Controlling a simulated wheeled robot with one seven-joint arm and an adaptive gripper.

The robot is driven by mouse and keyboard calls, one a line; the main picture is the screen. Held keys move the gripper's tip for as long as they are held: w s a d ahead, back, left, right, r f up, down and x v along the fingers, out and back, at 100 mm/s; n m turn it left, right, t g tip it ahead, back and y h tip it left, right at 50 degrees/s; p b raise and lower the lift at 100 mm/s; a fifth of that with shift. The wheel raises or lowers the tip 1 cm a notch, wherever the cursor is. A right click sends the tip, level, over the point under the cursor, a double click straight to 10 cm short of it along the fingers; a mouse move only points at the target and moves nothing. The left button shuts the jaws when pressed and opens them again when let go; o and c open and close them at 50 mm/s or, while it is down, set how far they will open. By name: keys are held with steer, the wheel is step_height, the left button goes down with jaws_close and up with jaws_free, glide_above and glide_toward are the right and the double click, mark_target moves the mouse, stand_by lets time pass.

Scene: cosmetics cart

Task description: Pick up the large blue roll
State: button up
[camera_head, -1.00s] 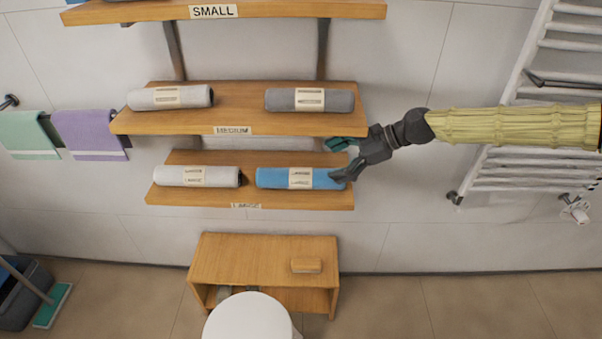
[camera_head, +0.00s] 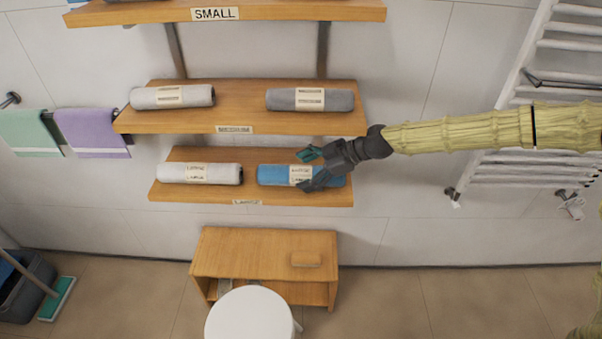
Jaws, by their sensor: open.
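The large blue roll (camera_head: 274,174) lies on its side on the right half of the bottom shelf (camera_head: 217,192), with a pale paper label around its middle. The shelf edge carries a label that seems to read LARGE. My gripper (camera_head: 306,170) comes in from the right and is open, its fingers at the roll's label, one at the upper side and one at the lower front. The gripper body covers part of the roll's right end. I cannot tell whether the fingers touch it.
A white roll (camera_head: 225,173) lies left of the blue one on the same shelf. The medium shelf (camera_head: 240,117) above holds a light grey roll (camera_head: 199,95) and a darker grey roll (camera_head: 341,100). A wooden bench (camera_head: 217,252) stands below; a towel radiator (camera_head: 520,125) is at the right.

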steer(key=shift+a+f, duration=0.1)
steer(key=shift+c, duration=0.3)
steer(key=c, duration=1.3)
steer(key=shift+o, duration=0.2)
